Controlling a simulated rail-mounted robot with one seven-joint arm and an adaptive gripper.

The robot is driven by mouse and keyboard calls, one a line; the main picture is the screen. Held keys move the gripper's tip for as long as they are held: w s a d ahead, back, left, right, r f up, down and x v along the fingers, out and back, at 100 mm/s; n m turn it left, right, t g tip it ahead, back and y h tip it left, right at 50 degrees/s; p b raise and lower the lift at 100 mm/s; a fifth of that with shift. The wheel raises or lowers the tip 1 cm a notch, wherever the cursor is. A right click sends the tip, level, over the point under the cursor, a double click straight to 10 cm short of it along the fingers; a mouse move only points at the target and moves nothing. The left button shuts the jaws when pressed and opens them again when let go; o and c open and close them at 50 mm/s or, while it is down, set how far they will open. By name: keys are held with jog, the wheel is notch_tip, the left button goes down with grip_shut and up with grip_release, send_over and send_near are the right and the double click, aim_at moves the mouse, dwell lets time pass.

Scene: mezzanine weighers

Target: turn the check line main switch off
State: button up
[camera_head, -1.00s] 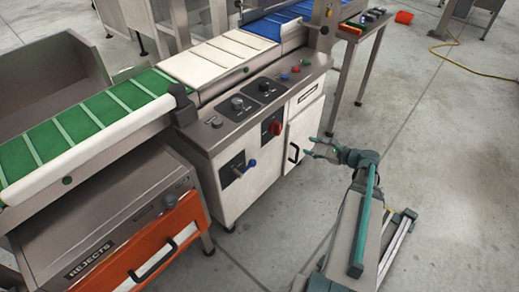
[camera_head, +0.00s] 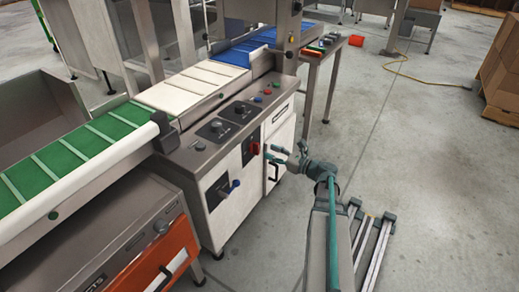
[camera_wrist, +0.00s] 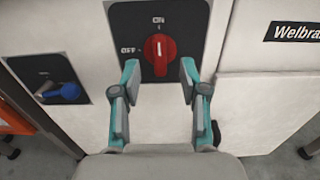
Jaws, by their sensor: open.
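The main switch is a red rotary knob (camera_wrist: 160,48) on a black plate (camera_wrist: 125,22) marked ON at the top and OFF at the left. In the wrist view its handle stands upright, its white mark toward ON. In the head view the red switch (camera_head: 254,148) is on the front of the steel cabinet. My gripper (camera_wrist: 158,75) is open, its teal fingertips on either side of the knob's lower part in the picture. I cannot tell whether they touch it. In the head view my gripper (camera_head: 270,152) is close to the cabinet front.
A blue-handled switch (camera_wrist: 65,92) sits on another black plate to the left. A cabinet door with a black handle (camera_head: 272,172) is just right of the switch. Knobs and coloured buttons (camera_head: 267,91) are on top. Open floor lies to the right.

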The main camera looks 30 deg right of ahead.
aim_at(259, 147)
jog(key=b+x, duration=0.1)
jog(key=x, duration=0.5)
jog(key=shift+a, duration=0.1)
grip_shut()
